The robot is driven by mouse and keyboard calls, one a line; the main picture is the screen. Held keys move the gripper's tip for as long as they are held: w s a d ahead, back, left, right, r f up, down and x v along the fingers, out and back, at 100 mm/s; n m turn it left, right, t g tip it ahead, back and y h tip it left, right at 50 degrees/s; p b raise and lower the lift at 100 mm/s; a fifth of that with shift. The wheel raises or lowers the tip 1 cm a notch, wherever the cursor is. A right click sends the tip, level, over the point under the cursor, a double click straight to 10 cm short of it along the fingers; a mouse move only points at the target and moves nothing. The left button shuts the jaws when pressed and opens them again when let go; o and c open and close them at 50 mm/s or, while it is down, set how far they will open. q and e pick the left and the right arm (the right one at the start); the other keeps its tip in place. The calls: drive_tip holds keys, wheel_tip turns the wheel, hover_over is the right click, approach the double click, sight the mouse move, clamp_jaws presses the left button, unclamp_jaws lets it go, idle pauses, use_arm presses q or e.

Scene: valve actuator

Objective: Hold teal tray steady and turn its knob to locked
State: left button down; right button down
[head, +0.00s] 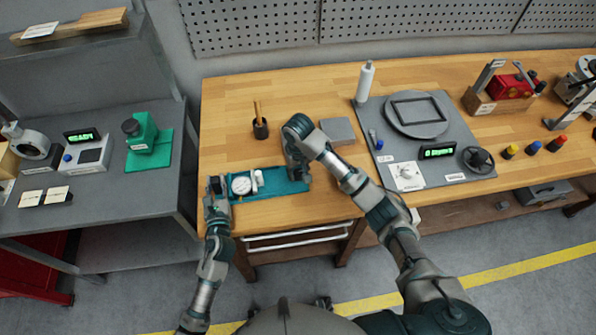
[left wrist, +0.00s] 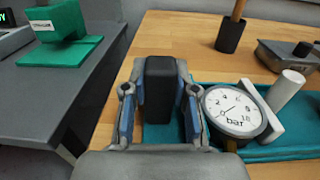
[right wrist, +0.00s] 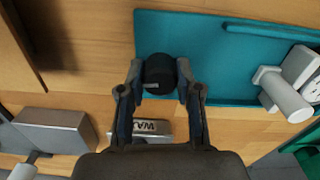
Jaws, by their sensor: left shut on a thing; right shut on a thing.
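The teal tray (head: 280,187) lies on the wooden table near its front left edge. It carries a white round gauge marked "bar" (left wrist: 233,110) and a white cylinder (left wrist: 286,88). My left gripper (head: 217,186) is shut on a black block (left wrist: 160,78) at the tray's left end. My right gripper (head: 298,172) is at the tray's right end. In the right wrist view it is shut on the black round knob (right wrist: 160,70), with a finger on each side. The knob's lock marking cannot be read.
A pen cup (head: 260,129) and a grey block (head: 338,131) stand behind the tray. A grey panel (head: 440,120) with a dial, display and handwheel lies to the right. A grey side bench (head: 100,200) with a green device (head: 146,140) stands at the left.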

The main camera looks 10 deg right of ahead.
sight(298, 172)
drive_tip(key=shift+m, duration=0.6)
drive_tip(key=c, duration=0.8)
unclamp_jaws()
drive_tip(key=shift+o, duration=0.2)
wheel_tip(298, 172, up, 12)
use_arm(q)
drive_tip(key=c, duration=0.8)
unclamp_jaws()
